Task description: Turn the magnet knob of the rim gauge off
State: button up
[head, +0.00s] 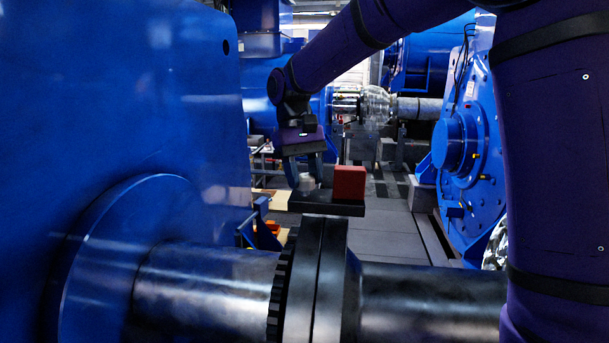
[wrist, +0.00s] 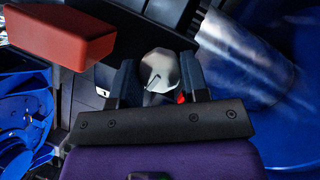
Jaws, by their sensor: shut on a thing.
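The magnet knob is a small pale silver disc (head: 307,184) above a dark flat bar (head: 322,205). In the wrist view the knob (wrist: 159,68) shows a dark line across its face. My gripper (head: 305,180) points down over it, one finger on each side. In the wrist view my gripper (wrist: 157,80) is shut on the knob. A red block (head: 349,182) sits on the bar just right of the knob; it also shows in the wrist view (wrist: 62,38). I take the bar, block and knob as the rim gauge. Its underside is hidden.
A large shaft with a dark toothed coupling (head: 316,285) lies in front of and below the bar. A big blue housing (head: 130,110) fills the left. A blue flanged machine (head: 463,140) stands at right. Grey floor (head: 390,225) lies between.

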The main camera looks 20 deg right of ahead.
jog(key=shift+n+h, duration=0.3)
jog(key=shift+n, duration=0.5)
jog(key=o, duration=0.6)
jog(key=shift+o, duration=0.2)
jog(key=v, duration=1)
jog(key=shift+a+r, duration=0.2)
jog(key=shift+r, duration=0.2)
